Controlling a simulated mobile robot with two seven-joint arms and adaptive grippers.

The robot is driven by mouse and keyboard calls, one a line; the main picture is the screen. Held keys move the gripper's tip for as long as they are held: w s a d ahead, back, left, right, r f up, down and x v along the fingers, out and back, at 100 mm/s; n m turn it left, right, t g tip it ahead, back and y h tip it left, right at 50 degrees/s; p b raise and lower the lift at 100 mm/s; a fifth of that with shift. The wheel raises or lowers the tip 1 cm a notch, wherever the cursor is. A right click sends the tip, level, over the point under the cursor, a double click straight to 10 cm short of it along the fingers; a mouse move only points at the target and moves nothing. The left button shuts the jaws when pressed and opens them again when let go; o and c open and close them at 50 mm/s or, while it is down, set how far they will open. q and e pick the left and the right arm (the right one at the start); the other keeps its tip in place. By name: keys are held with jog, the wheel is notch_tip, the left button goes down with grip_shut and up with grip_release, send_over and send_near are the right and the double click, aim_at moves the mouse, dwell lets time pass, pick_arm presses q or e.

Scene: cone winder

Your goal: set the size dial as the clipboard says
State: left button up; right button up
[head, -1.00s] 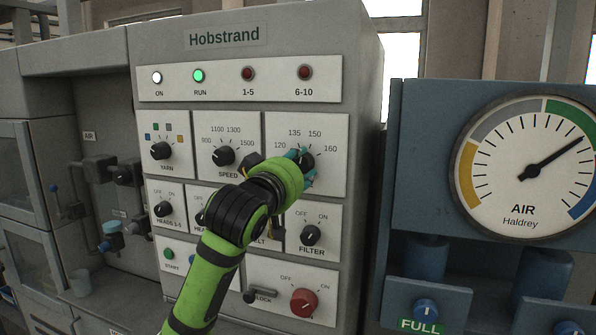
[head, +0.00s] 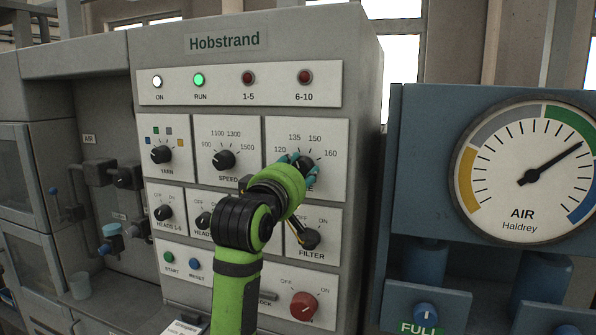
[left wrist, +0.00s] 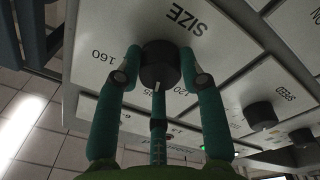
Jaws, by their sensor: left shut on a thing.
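The size dial (head: 305,163) is a black knob on the upper right plate of the Hobstrand panel, with 120, 135, 150 and 160 around it. My left gripper (head: 296,170) reaches it from below, and its teal fingers are shut around the knob. In the left wrist view the knob (left wrist: 158,65) sits between the fingertips, with SIZE upside down above it. Its white pointer mark faces down in that view, away from the 160 and toward numbers partly hidden by the fingers; I cannot tell which one it meets. No clipboard can be made out clearly. My right gripper is not in view.
The speed dial (head: 224,159) is left of the size dial, the filter knob (head: 309,238) below it. A red switch (head: 304,305) is low on the panel. A white printed item (head: 183,328), unreadable, shows at the bottom edge. An air gauge (head: 528,172) stands at right.

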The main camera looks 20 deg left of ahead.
pick_arm(q)
jog(key=shift+w+d+f, duration=0.1)
jog(key=shift+f, duration=0.15)
jog(key=o, duration=1.1)
jog(key=shift+o, duration=0.2)
jog(key=shift+r, duration=0.1)
jog(key=s, duration=1.2)
jog(key=shift+a+f, duration=0.2)
jog(key=shift+f, duration=0.1)
